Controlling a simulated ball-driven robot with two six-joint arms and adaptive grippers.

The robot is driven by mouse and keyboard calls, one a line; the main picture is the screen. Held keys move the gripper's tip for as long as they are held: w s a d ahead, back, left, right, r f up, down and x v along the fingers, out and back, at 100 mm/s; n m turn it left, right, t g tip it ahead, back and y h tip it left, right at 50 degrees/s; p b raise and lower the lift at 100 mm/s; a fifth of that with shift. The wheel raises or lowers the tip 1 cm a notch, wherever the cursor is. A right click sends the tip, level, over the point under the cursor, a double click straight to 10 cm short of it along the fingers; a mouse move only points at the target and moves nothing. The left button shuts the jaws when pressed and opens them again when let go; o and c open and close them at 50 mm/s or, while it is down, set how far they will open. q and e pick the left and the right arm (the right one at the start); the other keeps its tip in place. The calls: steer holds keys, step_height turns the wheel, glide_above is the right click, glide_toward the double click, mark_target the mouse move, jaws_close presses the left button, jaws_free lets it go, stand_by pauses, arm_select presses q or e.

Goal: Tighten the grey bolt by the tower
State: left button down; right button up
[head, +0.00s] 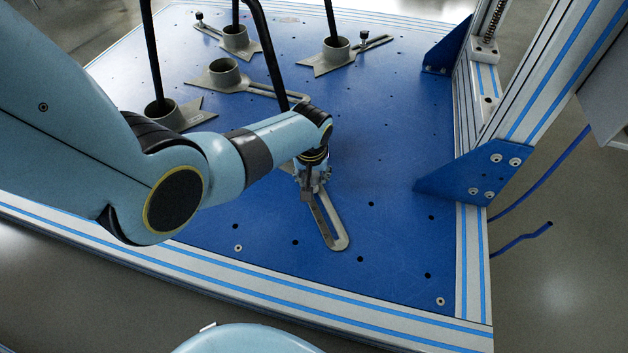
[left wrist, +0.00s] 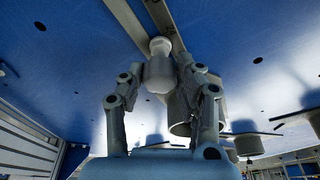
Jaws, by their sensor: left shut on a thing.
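My left gripper (head: 312,190) points down over a grey slotted bar (head: 334,238) on the blue plate. In the left wrist view its two fingers (left wrist: 160,72) are closed around the grey bolt (left wrist: 159,74), one on each side. The bolt has a wide body with a narrower knob-like end at the slotted bar (left wrist: 150,8). In the head view the gripper hides most of the bolt. The tower (head: 560,75), an upright aluminium profile with blue stripes and a blue bracket, stands to the right of the gripper. My right gripper is not in view.
Several grey clamp feet with cups, such as this one (head: 224,72), stand on the blue plate (head: 390,150) at the back and left. Black chair legs (head: 270,55) rise from there. A blue bracket (head: 480,172) braces the tower. The plate's front right is clear.

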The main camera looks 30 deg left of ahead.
arm_select(q)
steer(key=shift+r+m+p, duration=0.1)
steer(key=shift+m+p, duration=0.25)
steer(key=shift+m, duration=0.85)
steer(key=shift+m+h, duration=0.4)
steer(key=shift+m, duration=0.3)
steer(key=shift+a+m, duration=0.15)
steer(key=shift+m, duration=0.65)
steer(key=shift+m+h, duration=0.5)
steer(key=shift+m, duration=0.7)
